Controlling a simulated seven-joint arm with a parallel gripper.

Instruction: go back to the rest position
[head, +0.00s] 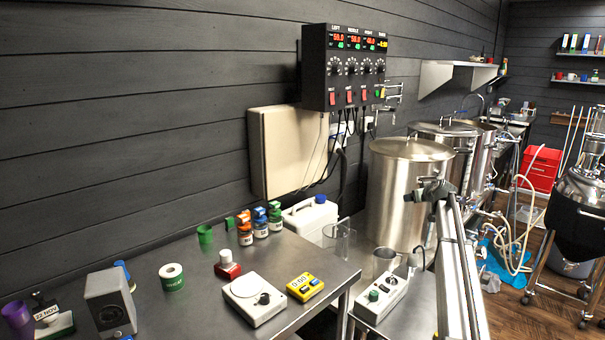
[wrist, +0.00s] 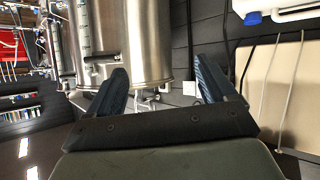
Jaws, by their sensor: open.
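My gripper (wrist: 161,65) shows in the wrist view, with its two dark ribbed fingers spread wide apart and nothing between them. Past the fingers are a shiny steel kettle (wrist: 142,35) and the dark plank wall (wrist: 183,45). The wrist picture appears turned over, with the kettle hanging from its top edge. The large lidded kettle (head: 403,190) stands there right of the steel bench (head: 215,305).
A black control box (head: 345,67) hangs on the wall.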

